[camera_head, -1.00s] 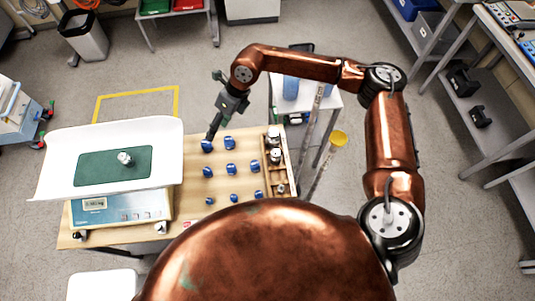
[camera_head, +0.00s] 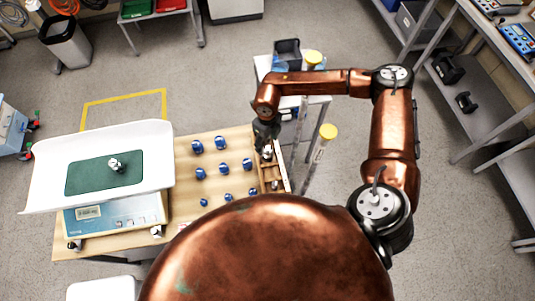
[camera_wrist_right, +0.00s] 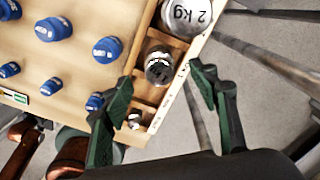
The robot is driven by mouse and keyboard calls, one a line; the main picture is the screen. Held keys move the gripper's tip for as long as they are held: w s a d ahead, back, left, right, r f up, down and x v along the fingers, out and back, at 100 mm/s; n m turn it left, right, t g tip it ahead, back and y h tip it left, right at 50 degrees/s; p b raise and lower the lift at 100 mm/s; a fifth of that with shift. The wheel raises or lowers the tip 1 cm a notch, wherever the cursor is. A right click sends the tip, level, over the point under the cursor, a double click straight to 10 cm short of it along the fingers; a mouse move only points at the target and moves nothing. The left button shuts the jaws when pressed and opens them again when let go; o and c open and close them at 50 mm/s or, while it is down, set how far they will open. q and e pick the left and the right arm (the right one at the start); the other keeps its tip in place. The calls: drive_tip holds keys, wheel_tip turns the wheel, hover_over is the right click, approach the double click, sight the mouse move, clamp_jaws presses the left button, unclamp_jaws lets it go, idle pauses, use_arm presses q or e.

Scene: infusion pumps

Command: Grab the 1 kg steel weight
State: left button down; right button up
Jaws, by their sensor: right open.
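A wooden rack (camera_wrist_right: 150,95) along the table edge holds steel weights in compartments. The largest (camera_wrist_right: 187,14) is marked 2 kg. A mid-sized steel weight (camera_wrist_right: 158,67) sits in the neighbouring compartment; its marking is not readable, but its place beside the 2 kg suggests the 1 kg. It also shows in the head view (camera_head: 267,154), just below my gripper. A small steel weight (camera_wrist_right: 135,118) is in a further compartment. My right gripper (camera_wrist_right: 160,76) is open and empty, its fingers either side of the mid-sized weight in the wrist view. In the head view the gripper (camera_head: 265,141) hides the 2 kg weight.
Several blue weights (camera_head: 227,169) stand on the table (camera_head: 183,187) left of the rack. A scale (camera_head: 115,212) with a white pan (camera_head: 50,172) and green mat (camera_head: 80,180) carries one steel weight (camera_head: 116,164).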

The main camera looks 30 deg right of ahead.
sight(267, 149)
drive_tip(key=f, duration=0.7)
drive_tip(key=shift+s+f, duration=0.2)
drive_tip(key=shift+s, duration=0.05)
drive_tip(key=shift+c, duration=0.5)
clamp_jaws()
drive_tip(key=shift+r, duration=0.15)
